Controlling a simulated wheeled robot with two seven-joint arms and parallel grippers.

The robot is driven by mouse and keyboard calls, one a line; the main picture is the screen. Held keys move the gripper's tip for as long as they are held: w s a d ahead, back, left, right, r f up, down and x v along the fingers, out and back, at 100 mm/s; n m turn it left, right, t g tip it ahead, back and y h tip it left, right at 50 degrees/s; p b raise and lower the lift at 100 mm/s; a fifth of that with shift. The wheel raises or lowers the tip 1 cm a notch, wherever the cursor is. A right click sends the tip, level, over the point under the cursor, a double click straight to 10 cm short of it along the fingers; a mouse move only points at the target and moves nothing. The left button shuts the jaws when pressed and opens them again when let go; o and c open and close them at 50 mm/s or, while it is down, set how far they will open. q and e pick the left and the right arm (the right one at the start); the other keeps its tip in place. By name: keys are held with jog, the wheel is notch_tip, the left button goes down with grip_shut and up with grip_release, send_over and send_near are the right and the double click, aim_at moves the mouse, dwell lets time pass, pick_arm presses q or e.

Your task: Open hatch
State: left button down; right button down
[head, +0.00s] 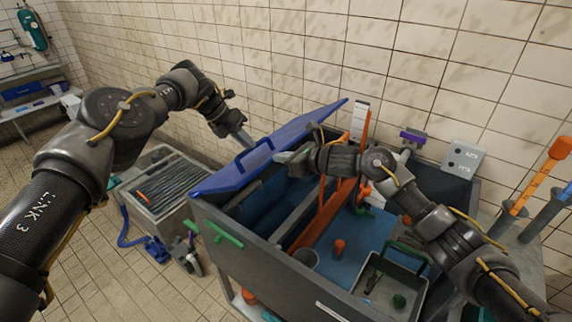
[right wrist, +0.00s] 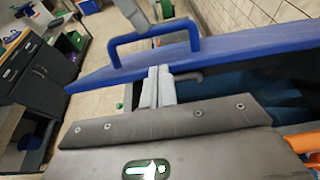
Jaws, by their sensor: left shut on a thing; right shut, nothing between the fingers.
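The blue hatch lid (head: 225,178) lies tilted over the left part of a grey bin (head: 262,262), its edge raised and a gap open beneath it. It also shows in the right wrist view (right wrist: 240,48). Its blue handle (right wrist: 117,50) stands up from the lid. My left gripper (head: 246,139) is shut on the handle, coming from above; the exact grip is partly hidden. My right gripper (head: 281,157) is shut and empty at the lid's raised edge. In the right wrist view its fingers (right wrist: 159,88) reach the lid's edge; contact is hard to tell.
A tiled wall is close behind. Orange and blue handled tools (head: 535,180) stand at the right.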

pick_arm(q)
jog(key=shift+w+a+f, duration=0.2)
jog(key=shift+a, duration=0.2)
jog(key=c, duration=1.4)
grip_release()
jog(key=shift+w+f, duration=0.1)
jog(key=shift+w, duration=0.05)
jog(key=shift+d, duration=0.2)
